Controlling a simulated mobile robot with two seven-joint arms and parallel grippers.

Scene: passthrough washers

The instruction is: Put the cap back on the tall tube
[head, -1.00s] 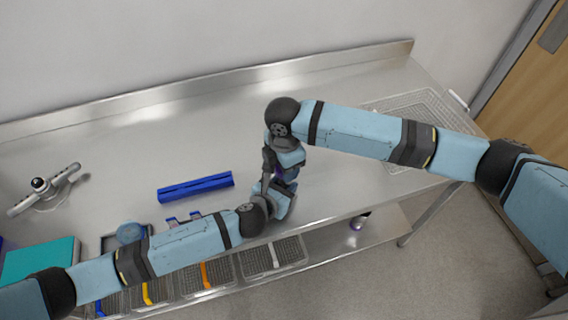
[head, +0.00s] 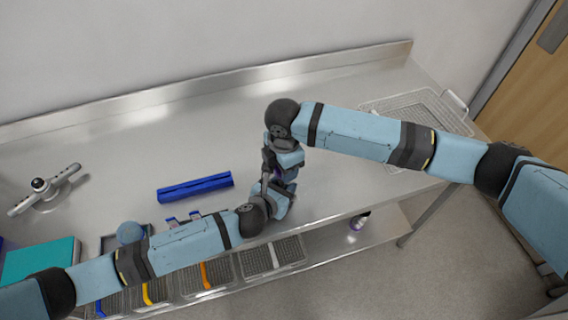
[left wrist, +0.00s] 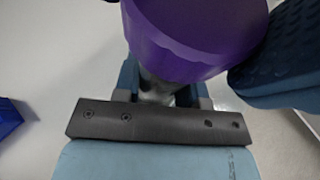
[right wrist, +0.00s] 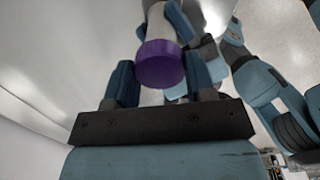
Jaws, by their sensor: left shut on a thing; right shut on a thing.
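My left gripper (left wrist: 162,88) is shut on the pale tall tube (left wrist: 156,92), which is mostly hidden behind the purple cap (left wrist: 195,35). My right gripper (right wrist: 163,78) is shut on the cap, which also shows between its fingers in the right wrist view (right wrist: 160,65). The pale tube (right wrist: 158,22) is in line with the cap there, at its far side. I cannot tell whether the cap is seated on the tube. In the head view the two hands meet above the bench, with the left gripper (head: 270,184) below the right hand and only a speck of purple visible.
A blue bar-shaped rack (head: 195,187) lies on the steel bench left of the hands. A teal box (head: 40,262), a blue round thing (head: 130,232) and a grey fixture (head: 45,188) are further left. A wire basket (head: 440,112) is at the right. The bench behind is clear.

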